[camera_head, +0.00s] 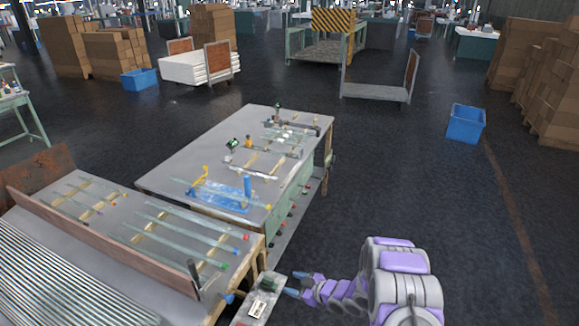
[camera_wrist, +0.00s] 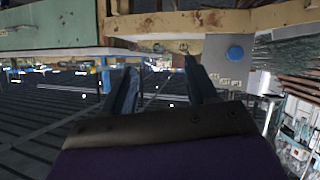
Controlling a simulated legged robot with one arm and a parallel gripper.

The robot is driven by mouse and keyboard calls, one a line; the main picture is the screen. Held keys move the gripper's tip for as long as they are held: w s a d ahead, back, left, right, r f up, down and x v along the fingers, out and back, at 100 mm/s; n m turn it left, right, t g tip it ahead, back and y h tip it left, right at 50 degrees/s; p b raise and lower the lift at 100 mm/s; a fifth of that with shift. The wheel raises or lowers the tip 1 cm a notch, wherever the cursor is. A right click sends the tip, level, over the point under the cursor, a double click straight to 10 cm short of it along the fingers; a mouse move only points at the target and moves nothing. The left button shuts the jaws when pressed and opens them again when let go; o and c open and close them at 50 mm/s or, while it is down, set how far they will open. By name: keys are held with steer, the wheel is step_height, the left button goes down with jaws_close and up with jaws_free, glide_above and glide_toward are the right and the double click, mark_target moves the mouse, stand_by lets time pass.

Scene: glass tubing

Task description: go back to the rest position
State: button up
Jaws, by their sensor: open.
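My gripper (camera_head: 299,285) shows at the bottom centre of the head view, at the end of my purple and white arm. Its two blue-grey fingers are apart with nothing between them. It is beside a small grey panel (camera_head: 258,301) at the near corner of the tables. In the wrist view my gripper (camera_wrist: 163,75) also shows two spread dark fingers with an empty gap. The same panel (camera_wrist: 236,70), with a round blue button, is beyond the right finger. Wooden table framing (camera_wrist: 180,27) is beyond the fingertips; I cannot tell the exact distance.
A grey table (camera_head: 165,178) bears glass tubes, a blue tray and small fittings. A nearer table (camera_head: 90,235) holds long glass tubes on wooden strips. A blue bin (camera_head: 466,123) and stacked cartons (camera_head: 560,75) stand right. The dark floor between is clear.

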steer(key=d+r+m+h, duration=0.5)
steer(key=d+r+h, duration=0.4)
steer(key=d+r, duration=0.7)
steer(key=s+d+r+m+g+h, duration=0.3)
steer(key=s+r+m, duration=0.1)
steer(key=s+r, duration=0.75)
steer(key=s+a+r+m+g, duration=0.1)
steer(key=s+a+r+g, duration=0.1)
steer(key=s, duration=0.9)
steer(key=s+a+r+m+g+y, duration=0.1)
steer(key=s+a+r+g, duration=0.1)
steer(key=s, duration=0.9)
steer(key=s+a+r+m+g, duration=0.2)
steer(key=s+a+r, duration=0.1)
steer(key=s, duration=0.9)
steer(key=shift+r+g+y, duration=0.3)
steer(key=shift+r+y, duration=0.05)
steer(key=shift+y, duration=0.05)
